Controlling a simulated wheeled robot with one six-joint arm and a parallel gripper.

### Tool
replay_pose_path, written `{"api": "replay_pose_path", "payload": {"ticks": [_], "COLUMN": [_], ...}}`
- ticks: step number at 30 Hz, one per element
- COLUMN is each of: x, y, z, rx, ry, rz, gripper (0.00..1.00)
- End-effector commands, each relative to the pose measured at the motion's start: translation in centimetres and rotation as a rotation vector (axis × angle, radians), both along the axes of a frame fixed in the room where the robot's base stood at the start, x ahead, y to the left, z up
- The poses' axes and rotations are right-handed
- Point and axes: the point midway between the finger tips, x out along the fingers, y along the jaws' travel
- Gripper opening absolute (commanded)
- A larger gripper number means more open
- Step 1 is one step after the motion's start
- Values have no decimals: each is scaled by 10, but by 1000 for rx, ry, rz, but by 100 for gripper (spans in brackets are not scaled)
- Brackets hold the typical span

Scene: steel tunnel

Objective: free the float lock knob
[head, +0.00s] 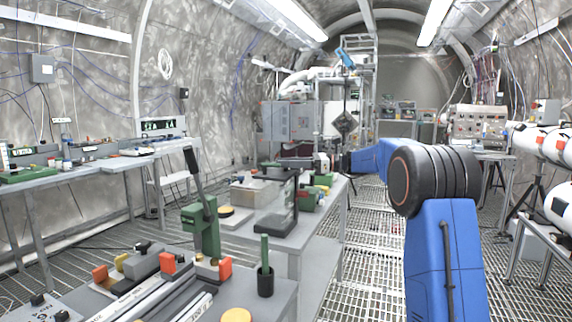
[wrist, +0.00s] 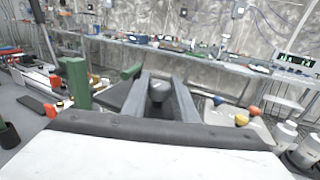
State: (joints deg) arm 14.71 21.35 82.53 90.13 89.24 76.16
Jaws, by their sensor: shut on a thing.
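In the wrist view my gripper (wrist: 160,88) has its two grey fingers on either side of a dark, rounded knob (wrist: 158,91), which I take to be the float lock knob. The gripper is shut on it. The knob's lower part and its mount are hidden by the fingers and the gripper body. In the head view my blue arm reaches left over the middle bench, and my gripper (head: 292,163) is small there. The knob cannot be made out in that view.
In the wrist view a green post (wrist: 78,82) stands left of the fingers. Orange (wrist: 255,110) and yellow (wrist: 242,120) knobs and white bottles (wrist: 286,134) are at right. In the head view a green lever press (head: 203,228) stands nearer; the grated floor (head: 375,260) is mostly clear.

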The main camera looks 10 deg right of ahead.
Motion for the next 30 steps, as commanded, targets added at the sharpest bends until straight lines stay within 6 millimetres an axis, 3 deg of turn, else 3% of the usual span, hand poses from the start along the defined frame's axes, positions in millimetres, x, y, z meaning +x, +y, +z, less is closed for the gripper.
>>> {"api": "replay_pose_path", "payload": {"ticks": [15, 30], "x": [2, 1], "y": [0, 0], "z": [-1, 1], "rx": [1, 1], "ry": [0, -2], "rz": [351, 424], "gripper": [4, 4]}}
